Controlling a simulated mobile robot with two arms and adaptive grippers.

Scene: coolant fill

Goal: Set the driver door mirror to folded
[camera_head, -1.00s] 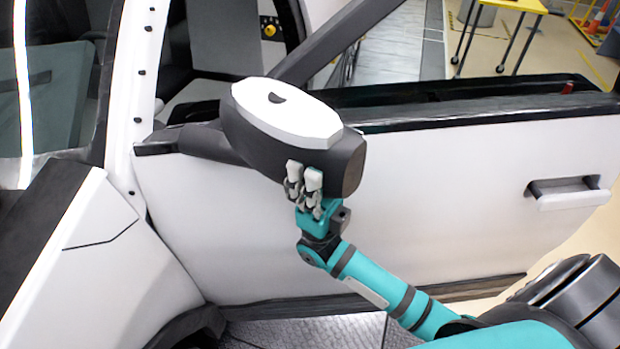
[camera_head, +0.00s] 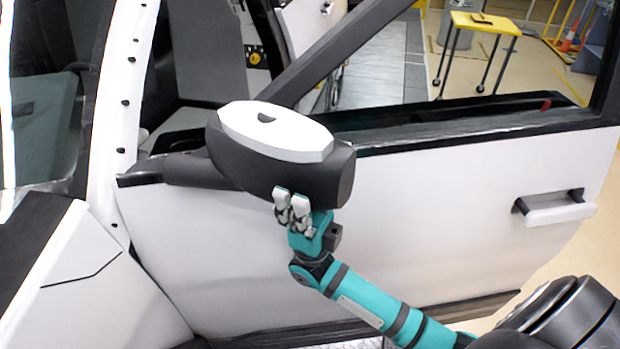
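The driver door mirror (camera_head: 278,150) is a black housing with a white cap. It stands out from the front end of the white door (camera_head: 430,215) on a black arm. My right gripper (camera_head: 293,205) is at the underside of the mirror housing, near its outer end. Its grey fingers appear to touch the housing; the far side of the fingers is hidden, so I cannot tell whether they are open or shut. My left gripper is not in view.
The door has a handle (camera_head: 555,207) at the right and a black window sill (camera_head: 450,118) along its top. The white fender (camera_head: 75,270) is at the lower left. A yellow table (camera_head: 486,22) stands far behind.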

